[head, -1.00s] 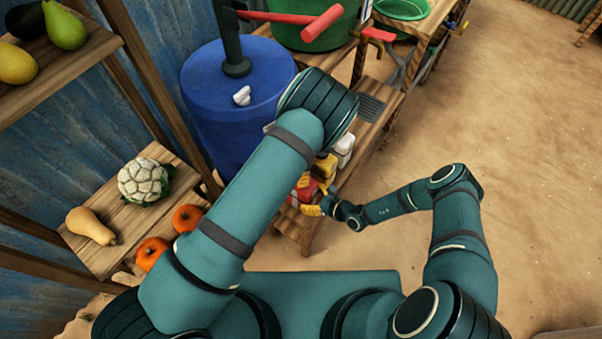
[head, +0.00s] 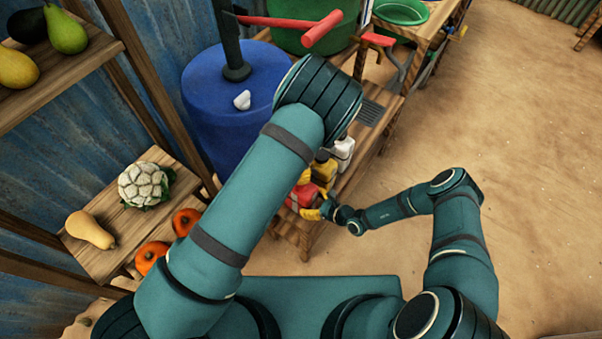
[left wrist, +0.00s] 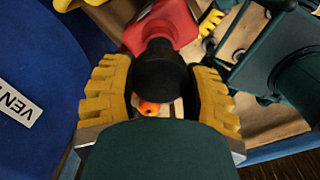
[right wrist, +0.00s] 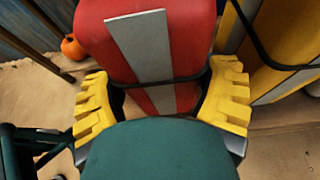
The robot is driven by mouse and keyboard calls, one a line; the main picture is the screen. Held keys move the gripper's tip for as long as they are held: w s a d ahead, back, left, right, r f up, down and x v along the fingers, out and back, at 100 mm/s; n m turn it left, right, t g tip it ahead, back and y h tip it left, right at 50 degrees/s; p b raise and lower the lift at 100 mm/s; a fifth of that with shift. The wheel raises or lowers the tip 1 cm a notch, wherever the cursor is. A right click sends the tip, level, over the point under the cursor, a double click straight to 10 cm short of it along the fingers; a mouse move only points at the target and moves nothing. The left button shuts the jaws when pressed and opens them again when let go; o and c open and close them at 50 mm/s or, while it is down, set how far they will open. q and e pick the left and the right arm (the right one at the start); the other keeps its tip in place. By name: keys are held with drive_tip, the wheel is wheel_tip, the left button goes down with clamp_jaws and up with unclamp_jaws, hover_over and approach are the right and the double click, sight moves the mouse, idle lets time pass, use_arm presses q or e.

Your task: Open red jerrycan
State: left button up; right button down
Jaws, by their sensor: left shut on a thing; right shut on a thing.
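The red jerrycan (head: 306,194) stands on the low wooden shelf, partly hidden by my arm in the head view. In the left wrist view its red top (left wrist: 168,20) leads to a black cap (left wrist: 160,68). My left gripper (left wrist: 158,82) has its yellow fingers on both sides of the cap, shut on it. In the right wrist view the jerrycan's red body (right wrist: 190,40) carries a grey stripe. My right gripper (right wrist: 162,92) is shut on this body, one finger at each side. In the head view my right gripper (head: 314,211) is beside the jerrycan.
A yellow container (right wrist: 270,55) stands close to the right of the jerrycan in the right wrist view. A white bottle (head: 343,149) stands farther along the shelf. A blue barrel (head: 222,105) is behind my left arm. Open sandy floor (head: 500,130) lies to the right.

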unclamp_jaws()
